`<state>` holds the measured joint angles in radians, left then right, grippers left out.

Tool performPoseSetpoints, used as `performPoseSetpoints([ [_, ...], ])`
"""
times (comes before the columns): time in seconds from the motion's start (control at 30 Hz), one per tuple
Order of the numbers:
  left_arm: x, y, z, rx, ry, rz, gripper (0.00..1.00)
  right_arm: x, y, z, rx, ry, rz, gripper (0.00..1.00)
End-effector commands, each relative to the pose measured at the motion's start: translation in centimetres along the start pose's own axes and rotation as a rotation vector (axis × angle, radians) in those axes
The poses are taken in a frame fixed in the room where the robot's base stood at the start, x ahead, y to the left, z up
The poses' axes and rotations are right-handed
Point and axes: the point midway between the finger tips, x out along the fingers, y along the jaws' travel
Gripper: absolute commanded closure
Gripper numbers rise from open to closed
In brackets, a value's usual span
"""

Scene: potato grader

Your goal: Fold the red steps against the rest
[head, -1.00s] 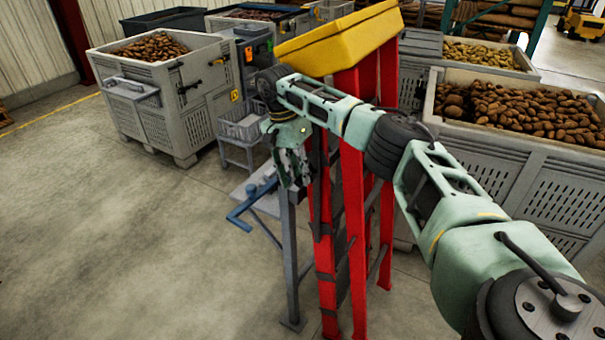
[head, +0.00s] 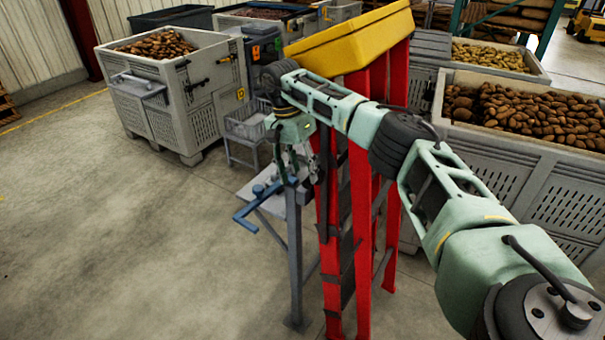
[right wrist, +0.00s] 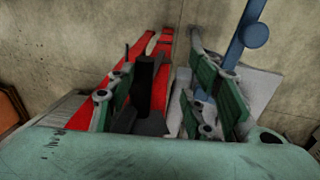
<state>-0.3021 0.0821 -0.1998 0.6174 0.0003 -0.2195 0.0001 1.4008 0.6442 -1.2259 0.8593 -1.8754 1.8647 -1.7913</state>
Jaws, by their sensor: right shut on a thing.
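The red steps (head: 361,190) stand upright on the floor in the middle of the head view, with a yellow top (head: 349,38) and dark treads between the red legs. My right gripper (head: 302,167) is at the left side of the steps, partway up. In the right wrist view my gripper's fingers (right wrist: 170,95) stand around a dark part (right wrist: 147,80) next to the red rails; the contact itself is partly hidden. I cannot pick out the rest for certain. My left gripper is not in view.
A grey stand (head: 294,250) with a blue bar (head: 246,216) is close left of the steps. Potato bins stand at left (head: 190,100) and right (head: 500,155), with a small grey crate (head: 245,122) behind. The floor at front left is clear.

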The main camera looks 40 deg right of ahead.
Motion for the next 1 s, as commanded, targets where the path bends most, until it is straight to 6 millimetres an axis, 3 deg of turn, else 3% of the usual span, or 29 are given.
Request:
performPoseSetpoints([
  [0.03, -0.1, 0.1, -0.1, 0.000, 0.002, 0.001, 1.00, -1.5, -0.6, 0.3, -0.009, 0.003, -0.026, 0.63],
  [0.2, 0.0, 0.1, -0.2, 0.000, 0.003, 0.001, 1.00, -5.0, -0.3, 0.1, -0.005, 0.003, -0.020, 0.63],
  [0.5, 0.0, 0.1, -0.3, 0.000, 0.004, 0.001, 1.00, -10.0, 0.2, 0.0, -0.002, 0.001, -0.008, 0.63],
  [0.7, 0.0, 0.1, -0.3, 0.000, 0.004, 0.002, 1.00, -11.0, 0.4, -0.1, -0.002, 0.000, -0.005, 0.63],
  [1.0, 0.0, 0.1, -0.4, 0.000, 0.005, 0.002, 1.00, -11.0, 0.4, -0.1, -0.001, 0.000, -0.004, 0.63],
])
